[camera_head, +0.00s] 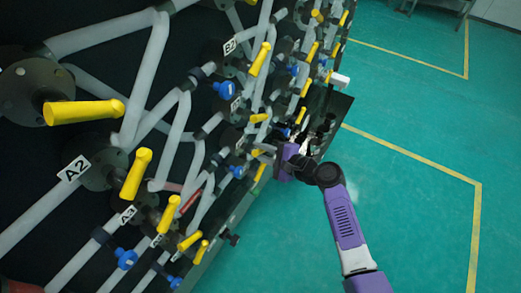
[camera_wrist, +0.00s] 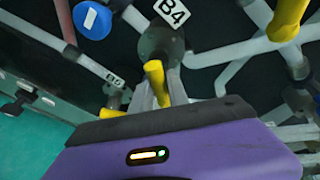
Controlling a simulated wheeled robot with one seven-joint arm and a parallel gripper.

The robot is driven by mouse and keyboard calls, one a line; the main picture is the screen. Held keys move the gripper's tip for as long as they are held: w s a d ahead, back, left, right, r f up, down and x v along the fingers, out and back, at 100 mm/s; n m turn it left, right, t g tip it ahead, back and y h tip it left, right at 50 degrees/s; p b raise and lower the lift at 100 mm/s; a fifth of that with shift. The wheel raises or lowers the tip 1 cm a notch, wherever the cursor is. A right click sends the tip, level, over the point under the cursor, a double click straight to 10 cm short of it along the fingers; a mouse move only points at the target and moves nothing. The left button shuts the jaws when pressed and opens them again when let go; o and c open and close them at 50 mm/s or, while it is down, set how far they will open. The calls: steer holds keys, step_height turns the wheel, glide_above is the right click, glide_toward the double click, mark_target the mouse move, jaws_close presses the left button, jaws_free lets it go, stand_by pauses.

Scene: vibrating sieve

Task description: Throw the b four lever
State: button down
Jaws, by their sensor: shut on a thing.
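The B4 label (camera_wrist: 172,12) shows at the top of the wrist view, above a dark round valve body. A yellow lever (camera_wrist: 155,76) comes out from that body, just below the label. My gripper (camera_wrist: 158,92) is at this lever, with its grey fingers shut on it; the purple gripper body hides the lower part of the hold. In the head view my gripper (camera_head: 262,152) reaches the panel from the right, among the pipes. The held lever is hard to make out there.
Another yellow lever (camera_wrist: 112,113) and a blue knob (camera_wrist: 92,20) are close by on the left in the wrist view. A yellow lever (camera_wrist: 288,18) is at upper right. Pipes crowd the panel. The green floor (camera_head: 410,120) to the right is clear.

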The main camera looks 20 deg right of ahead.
steer(key=shift+s+a+f, duration=0.15)
steer(key=shift+a+f, duration=0.05)
steer(key=shift+a, duration=0.4)
steer(key=c, duration=1.3)
jaws_free()
steer(key=shift+r, duration=0.15)
steer(key=shift+d, duration=0.3)
steer(key=shift+r, duration=0.1)
steer(key=b+v, duration=0.1)
steer(key=v, duration=0.6)
steer(key=shift+s+d, duration=0.2)
steer(key=shift+s, duration=0.05)
steer(key=shift+r, duration=0.1)
